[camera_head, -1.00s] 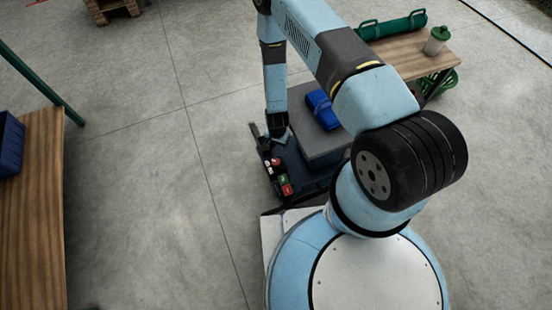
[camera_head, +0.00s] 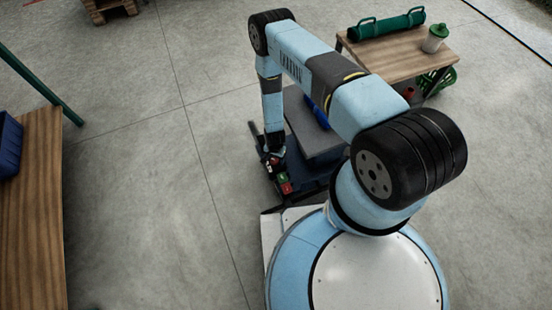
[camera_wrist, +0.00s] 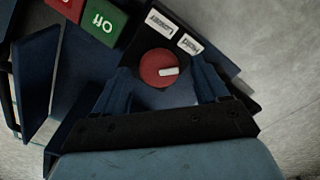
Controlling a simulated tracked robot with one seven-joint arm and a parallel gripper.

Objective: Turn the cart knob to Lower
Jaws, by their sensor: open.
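The red round cart knob (camera_wrist: 152,66) shows in the wrist view, with a white pointer mark aimed to the right in the picture. Two white label plates (camera_wrist: 176,32) sit above it on the dark panel; their print is upside down and hard to read, and one seems to say Lower. My gripper (camera_wrist: 163,76) is open, with one dark blue finger on each side of the knob. I cannot tell whether the fingers touch it. In the head view my gripper (camera_head: 274,155) is down at the cart's control panel, and the knob is hard to make out.
The cart's grey platform (camera_head: 312,130) carries a blue item, partly hidden by my arm. A wooden table (camera_head: 395,50) stands behind right, a wooden bench (camera_head: 38,220) at left. Open floor lies between.

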